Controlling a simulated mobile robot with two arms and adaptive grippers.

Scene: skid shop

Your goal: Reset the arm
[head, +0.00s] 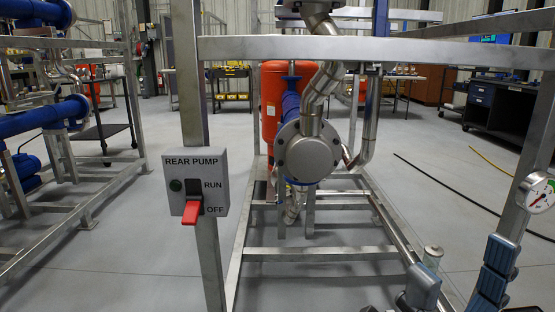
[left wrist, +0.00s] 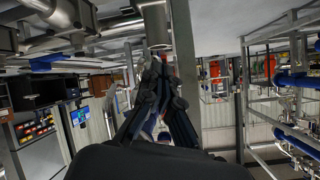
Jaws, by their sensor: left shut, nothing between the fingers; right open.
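My right gripper (head: 460,272) is in the lower right corner of the head view. Its two blue-grey fingers stand apart, with nothing seen between them. It is in front of the right side of the metal skid frame (head: 320,252). My left gripper (left wrist: 157,75) shows in the left wrist view, its dark fingers together and empty. That view is upside down, and a metal post or pipe shows close to the fingertips. I cannot make out my left gripper in the head view.
A grey REAR PUMP switch box (head: 196,184) with a red lever (head: 192,212) pointing down toward OFF is on the near post. A pressure gauge (head: 538,192) is at the right edge. A horizontal frame bar (head: 300,48) crosses the top. Open floor (head: 130,255) lies left.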

